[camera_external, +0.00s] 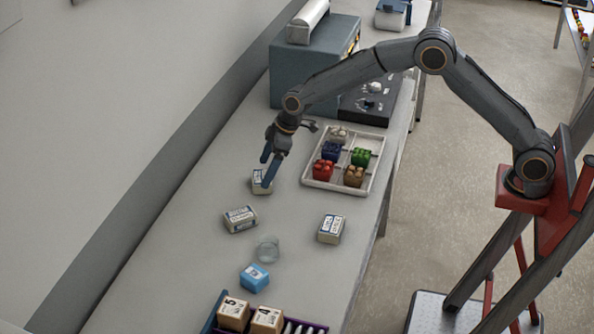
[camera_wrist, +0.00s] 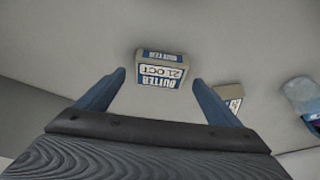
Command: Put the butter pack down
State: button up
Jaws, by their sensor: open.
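The butter pack (camera_wrist: 160,72), pale with a blue and white label reading BUTTER 21 OCT upside down, lies on the grey bench. In the wrist view it shows between and beyond the spread blue fingers of my gripper (camera_wrist: 159,80). In the external view, my gripper (camera_external: 267,171) points down over a pale pack (camera_external: 262,188), which it partly hides and which appears to be the same pack. The jaws are open and no pack is visibly held. Two similar packs lie nearer the camera, one on the left (camera_external: 240,219) and one on the right (camera_external: 331,229).
A white divided tray (camera_external: 308,182) with coloured blocks stands right of my gripper. A clear glass (camera_external: 268,250), a blue box (camera_external: 254,278) and a purple-blue crate (camera_external: 212,317) are nearer the camera. A grey-blue machine (camera_external: 290,82) stands behind. Bare bench lies between the packs.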

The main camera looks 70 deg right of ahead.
jog(key=b+v, duration=0.2)
jog(key=v, duration=0.7)
jog(key=shift+s+r, duration=0.15)
jog(key=shift+r, duration=0.2)
jog(key=s+d+f+m, duration=0.1)
jog(key=s+f, duration=0.1)
jog(key=s, duration=0.7)
jog(key=s+d+f+m+h, duration=0.1)
jog(key=s+f, duration=0.1)
jog(key=s, duration=0.7)
jog(key=s+d+f+m+g, duration=0.1)
jog(key=s+f, duration=0.1)
jog(key=s, duration=0.7)
jog(key=shift+s+d+m+h, duration=0.2)
jog(key=shift+s+m+h, duration=0.1)
jog(key=shift+s, duration=0.05)
jog(key=s+f+g, duration=0.1)
jog(key=s+f, duration=0.1)
jog(key=s, duration=0.4)
jog(key=s+f+m+g, duration=0.1)
jog(key=s+f, duration=0.1)
jog(key=s, duration=0.5)
jog(key=shift+s+d+f, duration=0.25)
jog(key=shift+d+f, duration=0.05)
jog(key=shift+f, duration=0.05)
jog(key=c, duration=0.5)
jog(key=shift+o, duration=0.2)
